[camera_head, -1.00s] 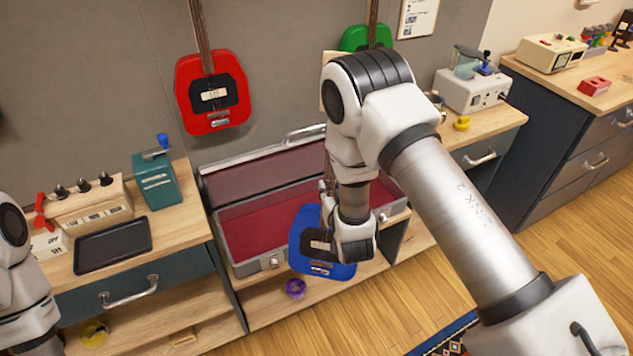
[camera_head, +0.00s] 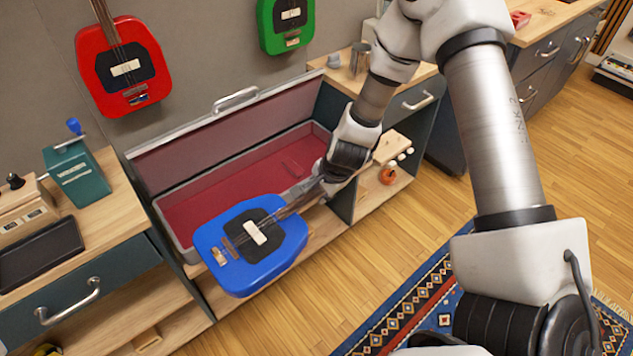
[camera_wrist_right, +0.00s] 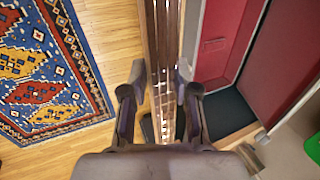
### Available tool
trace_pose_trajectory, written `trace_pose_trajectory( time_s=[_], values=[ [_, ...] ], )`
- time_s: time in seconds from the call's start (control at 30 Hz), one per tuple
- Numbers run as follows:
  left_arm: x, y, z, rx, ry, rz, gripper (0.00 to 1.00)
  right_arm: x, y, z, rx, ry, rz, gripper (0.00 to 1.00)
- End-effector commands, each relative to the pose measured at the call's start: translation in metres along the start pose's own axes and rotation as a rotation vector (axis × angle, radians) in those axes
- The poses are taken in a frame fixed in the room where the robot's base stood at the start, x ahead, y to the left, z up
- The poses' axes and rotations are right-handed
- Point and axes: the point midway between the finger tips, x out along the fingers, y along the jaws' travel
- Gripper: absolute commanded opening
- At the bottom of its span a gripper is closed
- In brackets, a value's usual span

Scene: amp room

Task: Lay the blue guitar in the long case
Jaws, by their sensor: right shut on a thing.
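The blue guitar (camera_head: 215,238) is tilted, its body toward the lower left and its neck toward the upper right, over the front edge of the open long case (camera_head: 185,255). The case has a red lining, and its lid stands up at the back. My right gripper (camera_head: 308,190) is shut on the guitar's neck; in the right wrist view the fingers (camera_wrist_right: 162,85) stand on both sides of the neck (camera_wrist_right: 160,40). The guitar's body hides part of the case's front wall. My left gripper is not in view.
A red guitar (camera_head: 150,75) and a green guitar (camera_head: 275,40) hang on the grey wall. A teal box with a crank (camera_head: 78,178) and a black tray (camera_head: 45,252) sit on the left counter. A patterned rug (camera_head: 385,325) lies on the open wooden floor.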

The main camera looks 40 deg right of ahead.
Motion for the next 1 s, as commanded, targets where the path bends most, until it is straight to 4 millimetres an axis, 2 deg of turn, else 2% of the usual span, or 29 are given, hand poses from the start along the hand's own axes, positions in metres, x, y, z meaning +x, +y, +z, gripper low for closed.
trace_pose_trajectory(
  time_s=[0.23,0.67,1.0],
  values=[
    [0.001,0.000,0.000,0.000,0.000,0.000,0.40,0.000,-0.004,0.002,0.019,-0.009,-0.003,0.00],
    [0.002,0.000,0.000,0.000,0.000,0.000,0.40,0.009,-0.025,0.001,0.015,-0.008,-0.005,0.00],
    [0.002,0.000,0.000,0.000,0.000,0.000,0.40,0.010,-0.027,0.001,0.016,-0.008,-0.004,0.00]
  ],
)
